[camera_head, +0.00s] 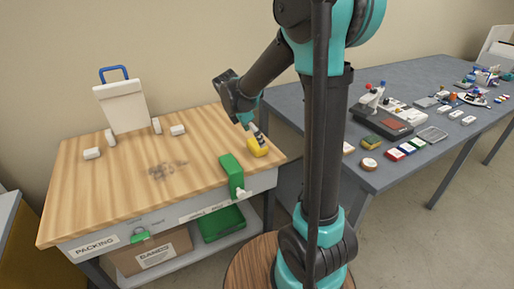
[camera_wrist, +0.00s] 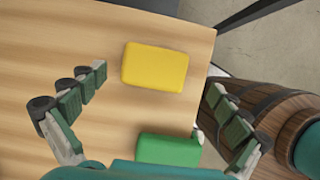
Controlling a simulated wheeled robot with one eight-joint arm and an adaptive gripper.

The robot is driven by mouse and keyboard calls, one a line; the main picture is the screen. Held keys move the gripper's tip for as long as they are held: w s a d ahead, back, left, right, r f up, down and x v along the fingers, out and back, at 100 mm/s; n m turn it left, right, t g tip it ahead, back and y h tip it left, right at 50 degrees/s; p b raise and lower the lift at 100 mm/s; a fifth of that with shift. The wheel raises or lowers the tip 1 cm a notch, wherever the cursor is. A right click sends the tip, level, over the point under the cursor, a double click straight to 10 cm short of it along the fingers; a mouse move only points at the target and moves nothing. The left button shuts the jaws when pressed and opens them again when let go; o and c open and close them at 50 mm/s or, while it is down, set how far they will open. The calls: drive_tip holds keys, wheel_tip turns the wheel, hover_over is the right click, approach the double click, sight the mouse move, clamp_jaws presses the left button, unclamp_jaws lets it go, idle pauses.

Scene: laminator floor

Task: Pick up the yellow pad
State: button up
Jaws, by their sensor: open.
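The yellow pad (camera_wrist: 155,67) lies flat on the wooden packing table (camera_wrist: 60,50), near the table's edge. In the head view the yellow pad (camera_head: 258,149) shows at the right end of the table, partly covered by my gripper. My gripper (camera_head: 258,138) hangs over it. In the wrist view my gripper (camera_wrist: 160,85) is open, with one finger on each side and the pad between and ahead of them. Nothing is held. I cannot tell whether a fingertip touches the pad.
A green block (camera_head: 231,172) stands at the table's front edge close to the pad; it shows in the wrist view (camera_wrist: 168,150) too. White pieces (camera_head: 178,130) and a white board with a blue handle (camera_head: 122,105) are farther left. A grey table (camera_head: 440,150) with many items stands right.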

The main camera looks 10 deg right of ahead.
sight(257, 143)
drive_tip(key=x, duration=0.3)
drive_tip(key=shift+w+a+f, duration=0.1)
drive_tip(key=shift+w+f, duration=0.2)
drive_tip(key=shift+f, duration=0.05)
drive_tip(key=shift+d+f, duration=0.2)
drive_tip(key=shift+f, duration=0.35)
drive_tip(key=shift+c, duration=0.2)
drive_tip(key=c, duration=1.3)
drive_tip(key=shift+o, duration=0.2)
wheel_tip(257, 143, up, 20)
